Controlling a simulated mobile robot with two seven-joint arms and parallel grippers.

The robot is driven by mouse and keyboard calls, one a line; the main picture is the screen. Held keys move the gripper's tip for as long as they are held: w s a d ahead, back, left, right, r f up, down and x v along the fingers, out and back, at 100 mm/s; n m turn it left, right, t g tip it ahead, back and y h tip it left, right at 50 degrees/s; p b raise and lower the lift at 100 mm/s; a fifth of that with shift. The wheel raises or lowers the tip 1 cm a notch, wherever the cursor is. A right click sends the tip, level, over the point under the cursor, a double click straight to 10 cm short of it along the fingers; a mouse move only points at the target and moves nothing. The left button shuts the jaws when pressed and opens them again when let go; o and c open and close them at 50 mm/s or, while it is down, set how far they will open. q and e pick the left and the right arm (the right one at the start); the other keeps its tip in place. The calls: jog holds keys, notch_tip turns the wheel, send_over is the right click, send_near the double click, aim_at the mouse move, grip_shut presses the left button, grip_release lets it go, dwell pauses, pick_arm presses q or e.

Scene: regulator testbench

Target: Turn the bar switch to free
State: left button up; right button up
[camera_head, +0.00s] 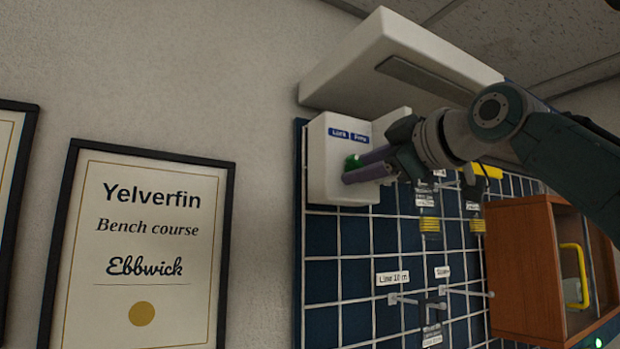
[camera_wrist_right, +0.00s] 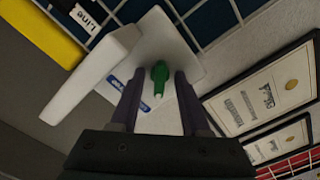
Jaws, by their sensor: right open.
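The bar switch (camera_head: 352,162) is a small green knob on the front of a white box (camera_head: 328,185) on the blue grid panel. In the right wrist view the green bar switch (camera_wrist_right: 160,72) has a pale tip pointing toward the picture's bottom. In the right wrist view the fingers (camera_wrist_right: 160,80) stand either side of the switch, with gaps visible. My left gripper is out of view.
A white slab-like housing (camera_head: 400,60) juts out above the box. Hooks with yellow rings (camera_head: 430,224) and a brown wooden cabinet (camera_head: 525,270) with a yellow handle are lower right. Framed certificates (camera_head: 145,240) hang on the wall at left.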

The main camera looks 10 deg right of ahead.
jog(key=shift+s, duration=0.1)
jog(key=shift+c, duration=0.3)
grip_shut()
jog(key=shift+m, duration=0.4)
jog(key=shift+m+b, duration=1.35)
jog(key=shift+m, duration=7.25)
